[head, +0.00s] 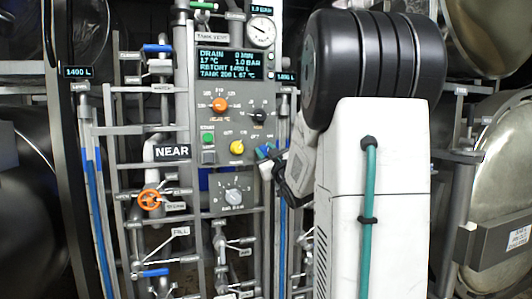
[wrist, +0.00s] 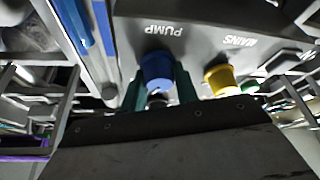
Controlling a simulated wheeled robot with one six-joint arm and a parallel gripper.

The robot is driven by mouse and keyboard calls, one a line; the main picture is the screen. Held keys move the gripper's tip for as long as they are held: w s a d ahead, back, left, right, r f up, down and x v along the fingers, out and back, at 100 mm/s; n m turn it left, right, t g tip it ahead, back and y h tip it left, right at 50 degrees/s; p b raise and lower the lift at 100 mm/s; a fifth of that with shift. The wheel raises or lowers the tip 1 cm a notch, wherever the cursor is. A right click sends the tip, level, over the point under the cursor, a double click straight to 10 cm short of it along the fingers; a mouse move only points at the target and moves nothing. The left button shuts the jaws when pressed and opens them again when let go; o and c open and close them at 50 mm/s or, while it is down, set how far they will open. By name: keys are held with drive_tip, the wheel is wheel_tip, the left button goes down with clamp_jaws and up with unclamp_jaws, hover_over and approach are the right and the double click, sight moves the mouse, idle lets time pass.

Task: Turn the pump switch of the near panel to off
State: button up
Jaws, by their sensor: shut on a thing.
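The near panel (head: 196,128) stands left of my arm in the head view, with a "NEAR" sign beside it. The pump switch is a blue knob (wrist: 157,68) under the upside-down "PUMP" label in the wrist view. My gripper (wrist: 159,90) has its green fingers on either side of this knob and is shut on it. In the head view my gripper (head: 268,153) reaches the panel's right edge and mostly hides the knob. I cannot tell which way the switch points.
A yellow mains knob (wrist: 220,79) sits close beside the pump switch; it also shows in the head view (head: 237,147). An orange knob (head: 219,104), a black knob (head: 258,116) and a green button (head: 208,138) are nearby. Pipes and blue level tubes flank the panel.

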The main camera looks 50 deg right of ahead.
drive_tip(key=n+y, duration=0.1)
drive_tip(key=n, duration=0.3)
drive_tip(key=n+y, duration=0.2)
drive_tip(key=n, duration=0.2)
drive_tip(key=shift+y, duration=0.3)
drive_tip(key=shift+f+n+g+y, duration=0.1)
drive_tip(key=shift+n+g+y, duration=0.3)
drive_tip(key=shift+n, duration=0.9)
drive_tip(key=shift+n+g+y, duration=0.3)
drive_tip(key=shift+n+y, duration=0.1)
drive_tip(key=shift+n, duration=0.9)
drive_tip(key=o, duration=1)
drive_tip(key=shift+v, duration=3.9)
